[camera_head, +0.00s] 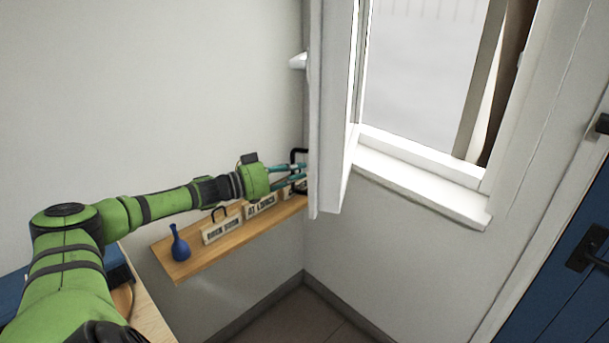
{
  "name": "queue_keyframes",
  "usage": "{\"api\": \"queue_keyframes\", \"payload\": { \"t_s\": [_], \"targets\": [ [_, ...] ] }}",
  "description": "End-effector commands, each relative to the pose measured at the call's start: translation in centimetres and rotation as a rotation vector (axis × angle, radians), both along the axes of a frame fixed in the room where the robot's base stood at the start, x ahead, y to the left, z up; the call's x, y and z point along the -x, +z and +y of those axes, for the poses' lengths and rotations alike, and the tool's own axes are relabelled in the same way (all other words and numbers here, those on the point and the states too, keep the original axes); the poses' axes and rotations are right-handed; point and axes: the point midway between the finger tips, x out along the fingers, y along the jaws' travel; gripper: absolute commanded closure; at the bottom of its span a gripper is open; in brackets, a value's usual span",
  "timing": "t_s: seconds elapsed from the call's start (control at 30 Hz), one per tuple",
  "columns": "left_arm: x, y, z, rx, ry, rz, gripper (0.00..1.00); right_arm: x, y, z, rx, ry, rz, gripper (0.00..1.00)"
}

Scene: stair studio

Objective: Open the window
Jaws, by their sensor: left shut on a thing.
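The window's white sash (331,120) stands swung inward, away from its white frame (420,155), leaving the opening clear and bright. A black handle (298,152) shows at the sash's left side, partly hidden by the sash and the gripper. My left gripper (303,171) reaches in from the left, above the shelf. Its teal fingers are shut on the handle; the exact contact is hard to see. My right gripper is not in view.
A wooden shelf (191,265) on the wall below my left gripper holds a blue vase (179,243) and lettered signs (221,229). A white sill (423,189) juts out below the opening. A blue door (570,290) with a dark handle is at the right.

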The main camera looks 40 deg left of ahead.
Motion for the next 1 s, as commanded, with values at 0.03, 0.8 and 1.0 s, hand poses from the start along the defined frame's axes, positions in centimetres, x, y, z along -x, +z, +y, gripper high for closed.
{"api": "queue_keyframes", "payload": {
  "t_s": [0.03, 0.8, 1.0],
  "targets": [
    [0.12, -0.13, 0.29, 0.001, -0.001, 0.002, 1.0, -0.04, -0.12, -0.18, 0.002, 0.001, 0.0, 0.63],
    [0.27, -0.1, 0.89, 0.0, -0.001, 0.002, 0.57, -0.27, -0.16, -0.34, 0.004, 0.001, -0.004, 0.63],
    [0.35, -0.1, 0.93, -0.001, -0.001, 0.002, 0.57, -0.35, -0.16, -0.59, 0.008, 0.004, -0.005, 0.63]
  ]
}}
